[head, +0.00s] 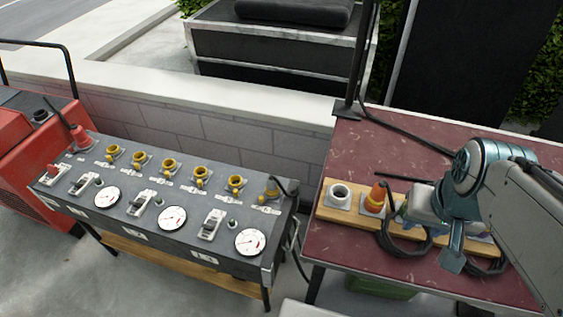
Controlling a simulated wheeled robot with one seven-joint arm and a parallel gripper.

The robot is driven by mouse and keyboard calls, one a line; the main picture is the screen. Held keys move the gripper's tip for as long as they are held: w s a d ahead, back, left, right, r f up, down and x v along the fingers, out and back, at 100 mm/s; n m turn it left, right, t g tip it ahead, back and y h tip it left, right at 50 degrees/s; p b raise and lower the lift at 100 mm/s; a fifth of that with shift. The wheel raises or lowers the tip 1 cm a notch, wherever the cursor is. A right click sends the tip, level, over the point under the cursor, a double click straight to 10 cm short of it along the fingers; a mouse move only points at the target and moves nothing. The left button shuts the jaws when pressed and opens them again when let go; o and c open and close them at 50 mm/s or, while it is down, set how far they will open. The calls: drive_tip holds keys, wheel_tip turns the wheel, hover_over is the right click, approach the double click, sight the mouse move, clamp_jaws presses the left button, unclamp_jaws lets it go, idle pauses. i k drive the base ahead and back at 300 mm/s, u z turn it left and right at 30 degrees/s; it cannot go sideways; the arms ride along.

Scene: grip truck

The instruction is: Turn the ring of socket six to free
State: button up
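A grey sloped panel (160,222) on the left carries a row of sockets with yellow rings. The labels below the sockets are too small to read, so I cannot tell which is socket six. My gripper (438,230) is over the table at right, apart from the panel, at the wooden board. My arm partly hides it, and its finger opening is not clear.
A red plug (79,136) stands at the panel's left end. A low wall (215,146) runs behind.

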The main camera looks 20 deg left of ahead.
sight(262, 199)
drive_tip(key=k, duration=0.45)
drive_tip(key=u, duration=0.65)
drive_tip(key=i, duration=0.55)
